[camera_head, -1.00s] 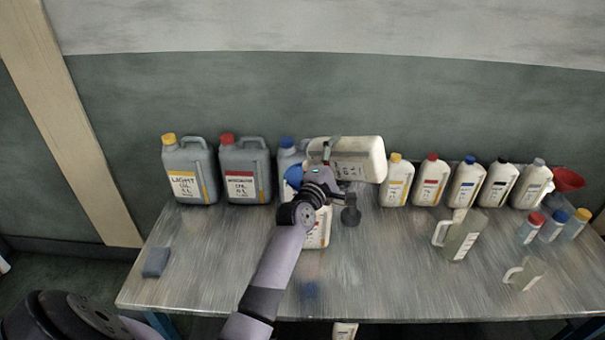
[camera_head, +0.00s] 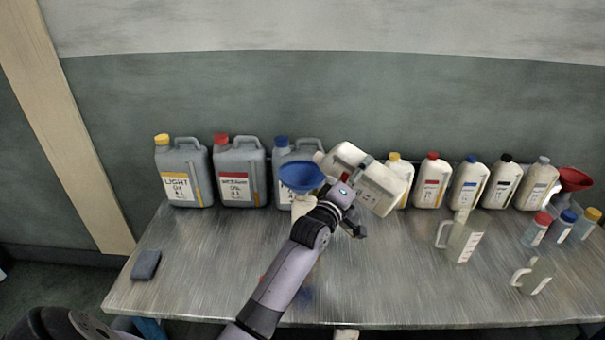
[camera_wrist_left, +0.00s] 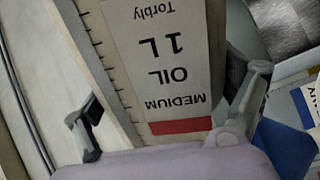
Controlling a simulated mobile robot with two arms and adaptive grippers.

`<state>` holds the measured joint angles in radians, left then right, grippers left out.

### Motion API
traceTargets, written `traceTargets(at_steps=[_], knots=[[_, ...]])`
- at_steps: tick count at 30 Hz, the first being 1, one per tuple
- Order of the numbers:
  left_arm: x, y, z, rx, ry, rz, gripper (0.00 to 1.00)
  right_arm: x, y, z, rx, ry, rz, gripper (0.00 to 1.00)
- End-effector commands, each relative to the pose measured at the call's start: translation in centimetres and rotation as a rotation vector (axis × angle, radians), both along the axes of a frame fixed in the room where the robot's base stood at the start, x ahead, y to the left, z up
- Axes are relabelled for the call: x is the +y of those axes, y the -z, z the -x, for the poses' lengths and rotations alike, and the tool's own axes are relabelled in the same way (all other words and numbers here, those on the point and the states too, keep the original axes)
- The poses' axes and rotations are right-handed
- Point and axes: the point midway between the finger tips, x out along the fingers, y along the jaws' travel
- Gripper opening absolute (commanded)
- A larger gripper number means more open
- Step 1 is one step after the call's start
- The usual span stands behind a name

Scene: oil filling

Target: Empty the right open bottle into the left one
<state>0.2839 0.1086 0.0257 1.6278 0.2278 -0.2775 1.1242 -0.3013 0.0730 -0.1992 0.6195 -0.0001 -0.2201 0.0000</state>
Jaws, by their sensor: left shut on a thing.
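My left gripper (camera_head: 360,190) is shut on a white one-litre bottle (camera_head: 388,192) and holds it tilted above the table. Its mouth end points to the upper left, by the right rim of a blue funnel (camera_head: 302,177); its base is lower, to the right. In the left wrist view, the held bottle (camera_wrist_left: 165,50) has an upside-down "Medium oil 1 L" label with a red stripe, between the two fingers. The funnel stands over a white bottle (camera_head: 303,208), mostly hidden by my arm. Its edge also shows in the left wrist view (camera_wrist_left: 287,147). My right gripper is not in view.
Grey canisters (camera_head: 238,172) stand at the back left, and several white bottles (camera_head: 468,185) at the back right. Measuring jugs (camera_head: 463,242), small bottles and a red funnel (camera_head: 574,179) are at right. A sponge (camera_head: 146,265) lies front left. The table's front middle is clear.

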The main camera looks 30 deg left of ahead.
Motion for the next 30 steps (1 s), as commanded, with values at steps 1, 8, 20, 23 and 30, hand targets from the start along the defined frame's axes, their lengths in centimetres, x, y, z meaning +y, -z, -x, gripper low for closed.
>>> traceTargets(at_steps=[1,8,20,23,30], knots=[[0.2,1.0,0.0,0.002,-0.001,-0.063,0.31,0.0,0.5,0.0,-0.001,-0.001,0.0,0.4],[1.6,3.1,0.0,0.005,0.001,-0.432,0.31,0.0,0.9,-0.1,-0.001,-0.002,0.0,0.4],[1.8,0.7,0.0,0.006,0.005,-0.794,0.31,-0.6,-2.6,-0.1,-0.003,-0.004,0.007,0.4],[2.0,-0.4,0.0,0.005,0.004,-0.958,0.31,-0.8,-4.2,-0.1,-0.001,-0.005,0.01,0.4],[2.2,-3.2,0.0,0.006,0.006,-1.139,0.31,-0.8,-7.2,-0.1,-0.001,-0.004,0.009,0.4]])
